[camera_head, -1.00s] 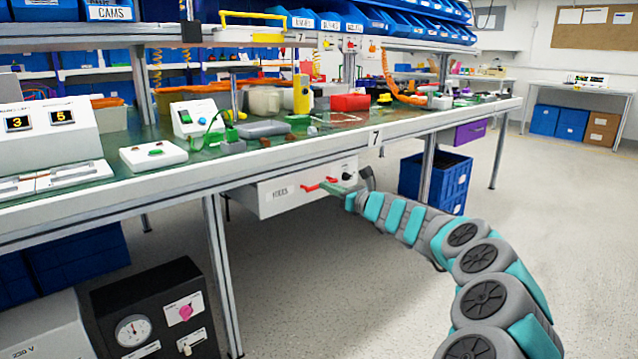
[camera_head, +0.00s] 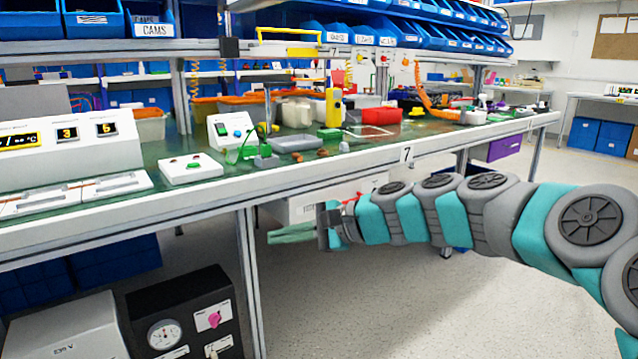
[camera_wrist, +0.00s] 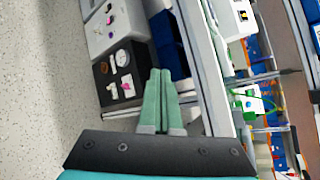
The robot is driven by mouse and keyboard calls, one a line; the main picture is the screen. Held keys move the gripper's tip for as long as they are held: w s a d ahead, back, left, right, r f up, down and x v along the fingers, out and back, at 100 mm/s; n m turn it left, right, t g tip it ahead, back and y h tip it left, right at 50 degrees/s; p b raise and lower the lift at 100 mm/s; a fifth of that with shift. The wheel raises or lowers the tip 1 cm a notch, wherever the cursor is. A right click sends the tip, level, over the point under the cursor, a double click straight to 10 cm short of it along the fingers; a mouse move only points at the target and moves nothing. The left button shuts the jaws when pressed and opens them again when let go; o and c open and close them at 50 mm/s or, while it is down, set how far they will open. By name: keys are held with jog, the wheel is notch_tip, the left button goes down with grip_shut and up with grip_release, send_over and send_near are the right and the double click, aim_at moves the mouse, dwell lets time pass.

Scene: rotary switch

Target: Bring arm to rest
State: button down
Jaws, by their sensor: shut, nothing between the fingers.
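My arm reaches in from the right edge. In the wrist view my gripper (camera_wrist: 160,80) shows its two fingers side by side. The black box with a round gauge and a pink knob (camera_head: 213,318) stands at the lower left in the head view. It also shows in the wrist view as a black box (camera_wrist: 122,75), left of the fingers. The fingers appear apart from everything.
The workbench (camera_head: 225,182) carries a white button box (camera_head: 191,167), a grey tray (camera_head: 297,142) and a red bin (camera_head: 381,116). A white drawer box (camera_head: 300,207) hangs under it, partly behind my arm. A bench leg (camera_head: 250,280) stands below. Floor at the lower right is clear.

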jog(key=s+d+f+n+g+h+p, duration=0.1)
jog(key=s+f+n+g+h, duration=0.2)
jog(key=s, duration=0.5)
jog(key=s+d+f+n+h+p, duration=0.1)
jog(key=s+d+f+n+h, duration=0.1)
jog(key=s+f+n, duration=0.45)
jog(key=s+d+f+g+h, duration=0.1)
jog(key=s+d+f+h, duration=0.2)
jog(key=s+d, duration=0.6)
jog(key=s+d+f+n+g+h+p, duration=0.1)
jog(key=s+d+f+h, duration=0.3)
jog(key=s+d, duration=0.5)
jog(key=shift+s+d+g+h, duration=0.3)
jog(key=shift+s+g+h, duration=0.25)
jog(key=shift+s, duration=0.55)
